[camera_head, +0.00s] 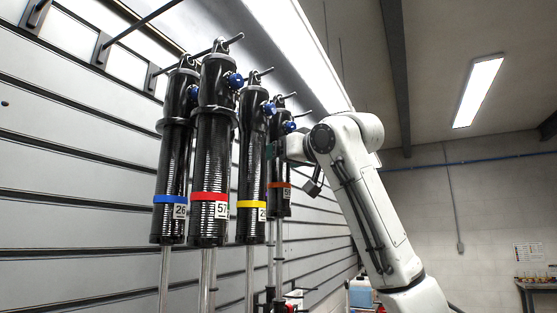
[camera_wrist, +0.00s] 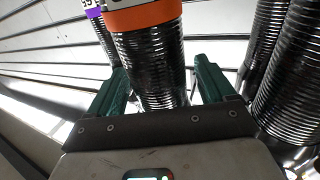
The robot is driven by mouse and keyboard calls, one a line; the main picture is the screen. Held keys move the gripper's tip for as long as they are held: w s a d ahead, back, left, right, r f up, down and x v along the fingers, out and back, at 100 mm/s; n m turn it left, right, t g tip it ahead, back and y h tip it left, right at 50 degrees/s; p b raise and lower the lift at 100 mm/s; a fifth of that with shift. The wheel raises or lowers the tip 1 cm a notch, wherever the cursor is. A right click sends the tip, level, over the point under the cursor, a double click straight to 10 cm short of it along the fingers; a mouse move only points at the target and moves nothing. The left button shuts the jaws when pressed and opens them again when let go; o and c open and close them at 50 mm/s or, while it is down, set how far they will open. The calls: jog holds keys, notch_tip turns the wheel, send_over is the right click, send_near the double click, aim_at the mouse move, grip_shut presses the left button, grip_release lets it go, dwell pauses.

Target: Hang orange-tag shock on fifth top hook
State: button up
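The orange-tag shock (camera_head: 280,185) hangs upright, rightmost of a row of black shocks, its top eye at a hook (camera_head: 295,95). My gripper (camera_head: 273,150) is at its body, above the orange tag, partly hidden by the arm. In the wrist view my gripper's green fingers (camera_wrist: 160,75) stand on both sides of the ribbed black body (camera_wrist: 150,60), with the orange tag (camera_wrist: 145,15) at the top edge. The left finger looks close to the body and a thin gap seems to show at the right. I cannot tell whether they press on it.
Blue-tag (camera_head: 168,199), red-tag (camera_head: 209,196) and yellow-tag (camera_head: 251,204) shocks hang close on the left. Bare hooks (camera_head: 105,45) project at upper left. A purple-tag shock (camera_wrist: 93,12) shows in the wrist view. The slatted wall (camera_head: 70,170) lies behind. Open room lies right.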

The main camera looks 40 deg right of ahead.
jog(key=shift+o, duration=0.6)
jog(key=s+b, duration=0.4)
jog(key=s, duration=0.6)
jog(key=shift+s+a+f, duration=0.15)
jog(key=shift+s, duration=0.25)
